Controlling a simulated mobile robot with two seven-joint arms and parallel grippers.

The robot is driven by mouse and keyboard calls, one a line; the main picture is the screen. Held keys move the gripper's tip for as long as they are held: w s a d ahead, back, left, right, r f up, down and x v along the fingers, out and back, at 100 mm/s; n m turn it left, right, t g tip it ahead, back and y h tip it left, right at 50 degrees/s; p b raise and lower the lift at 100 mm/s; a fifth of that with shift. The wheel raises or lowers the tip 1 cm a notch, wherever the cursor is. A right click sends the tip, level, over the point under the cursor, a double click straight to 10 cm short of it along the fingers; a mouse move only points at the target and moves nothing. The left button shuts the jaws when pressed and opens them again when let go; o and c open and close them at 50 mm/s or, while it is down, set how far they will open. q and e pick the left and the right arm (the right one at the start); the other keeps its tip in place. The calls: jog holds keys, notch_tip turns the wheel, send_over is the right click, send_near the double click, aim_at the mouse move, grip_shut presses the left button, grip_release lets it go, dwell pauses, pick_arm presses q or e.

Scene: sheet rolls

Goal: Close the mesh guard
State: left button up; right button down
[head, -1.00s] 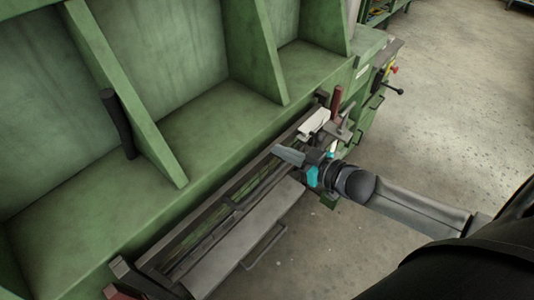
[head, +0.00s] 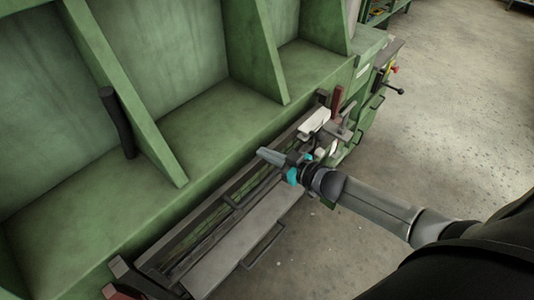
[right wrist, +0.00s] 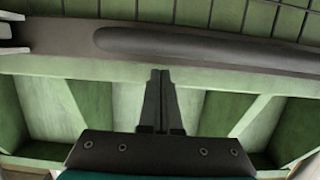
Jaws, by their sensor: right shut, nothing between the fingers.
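The mesh guard is a long frame along the front of the green machine. Its grey frame bar with a dark handle (right wrist: 200,45) crosses the top of the right wrist view, with black mesh (right wrist: 250,12) above it. In the head view a dark handle (head: 238,200) shows on the long slot's frame. My right gripper (head: 264,153) is shut and empty, over the right part of the slot. In the right wrist view its fingertips (right wrist: 160,74) lie just under the bar in the picture; contact cannot be told. My left gripper is not in view.
A grey panel (head: 225,256) with a thin handle runs along the front. Green gussets (head: 110,75) rise behind. A white block (head: 314,121), a red lever (head: 336,100) and clamp parts stand at the right end. Open concrete floor (head: 455,130) lies to the right.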

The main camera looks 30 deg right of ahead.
aim_at(264, 194)
jog(key=shift+f, duration=0.15)
notch_tip(264, 194, down, 26)
jog(key=b, duration=2.1)
jog(key=shift+s, duration=0.15)
notch_tip(264, 194, up, 5)
jog(key=p, duration=0.4)
jog(key=shift+s+d, duration=0.1)
jog(key=shift+s, duration=0.05)
jog(key=p+v, duration=0.2)
jog(key=v, duration=0.7)
jog(key=shift+s, duration=0.2)
